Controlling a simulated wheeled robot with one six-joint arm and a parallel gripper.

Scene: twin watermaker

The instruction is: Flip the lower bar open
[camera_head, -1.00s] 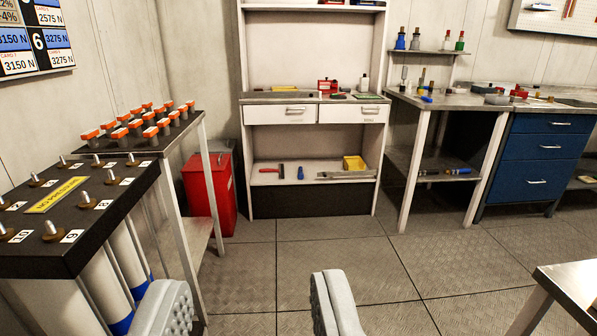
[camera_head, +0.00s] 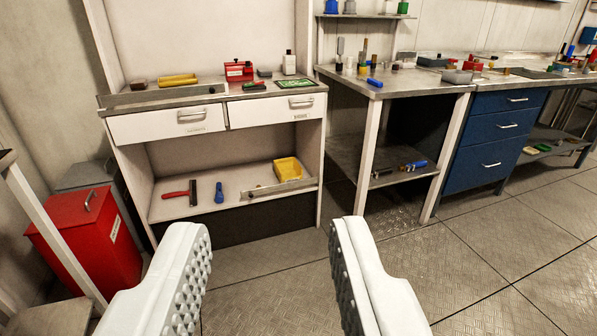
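A grey metal bar (camera_head: 280,188) lies along the right part of the front edge of the white cabinet's lower shelf (camera_head: 168,209), in front of a yellow bin. I take this to be the lower bar. A second, similar bar (camera_head: 165,95) runs along the left front of the worktop above. My gripper (camera_head: 270,235) is open and empty, its two pale, studded fingers wide apart. It is in front of the cabinet, apart from both bars. Nothing hides the lower bar.
The lower shelf also holds a red-handled tool (camera_head: 182,193), a blue torch-like item (camera_head: 219,192) and the yellow bin (camera_head: 288,169). Two white drawers are above. A red box (camera_head: 85,240) stands at left; a workbench (camera_head: 420,86) is at right. Floor in front is clear.

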